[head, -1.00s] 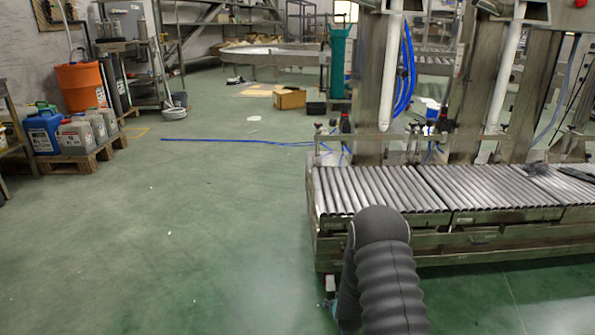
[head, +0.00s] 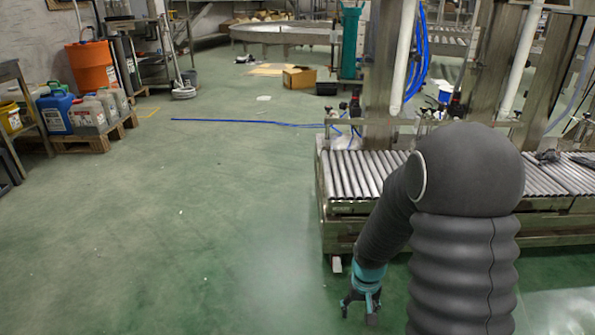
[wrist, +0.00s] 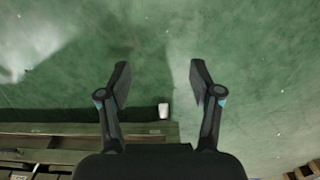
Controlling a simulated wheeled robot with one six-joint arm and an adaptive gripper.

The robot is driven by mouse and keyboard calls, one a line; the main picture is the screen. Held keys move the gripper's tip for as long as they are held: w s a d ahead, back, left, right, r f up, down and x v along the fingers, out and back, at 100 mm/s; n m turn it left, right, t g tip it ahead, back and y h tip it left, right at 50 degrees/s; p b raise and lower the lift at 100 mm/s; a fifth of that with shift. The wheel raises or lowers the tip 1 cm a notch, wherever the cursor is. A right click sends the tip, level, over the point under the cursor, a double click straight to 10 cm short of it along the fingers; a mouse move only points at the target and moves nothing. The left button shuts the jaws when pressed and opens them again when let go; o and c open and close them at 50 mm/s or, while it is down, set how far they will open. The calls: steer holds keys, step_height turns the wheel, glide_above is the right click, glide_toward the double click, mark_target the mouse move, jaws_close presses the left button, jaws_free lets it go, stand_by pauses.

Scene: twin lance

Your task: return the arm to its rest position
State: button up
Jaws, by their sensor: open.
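My gripper (head: 359,310) hangs low in the head view, at the end of my bent grey-sleeved arm, in front of the roller conveyor's near left corner. In the wrist view my gripper (wrist: 158,85) has its two dark fingers spread wide apart. Nothing is between the fingertips but green floor seen beyond them. My arm hides part of the conveyor in the head view.
The roller conveyor (head: 338,208) stands close behind my gripper on the right. Its pale foot (wrist: 164,110) shows in the wrist view. A pallet (head: 95,141) with jugs is at the left. Open green floor (head: 200,230) fills the middle and left.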

steer(key=s+r+t+p, duration=0.1)
steer(key=s+r, duration=0.5)
steer(key=r, duration=0.6)
steer(key=s+r+t+p, duration=0.2)
steer(key=s+r+p, duration=0.2)
steer(key=r, duration=0.8)
steer(key=s+r+t+p, duration=0.2)
steer(key=s+r, duration=0.6)
steer(key=r, duration=0.4)
steer(key=shift+s+a+r+p, duration=0.15)
steer(key=shift+s+r+p, duration=0.05)
steer(key=shift+s+p, duration=0.1)
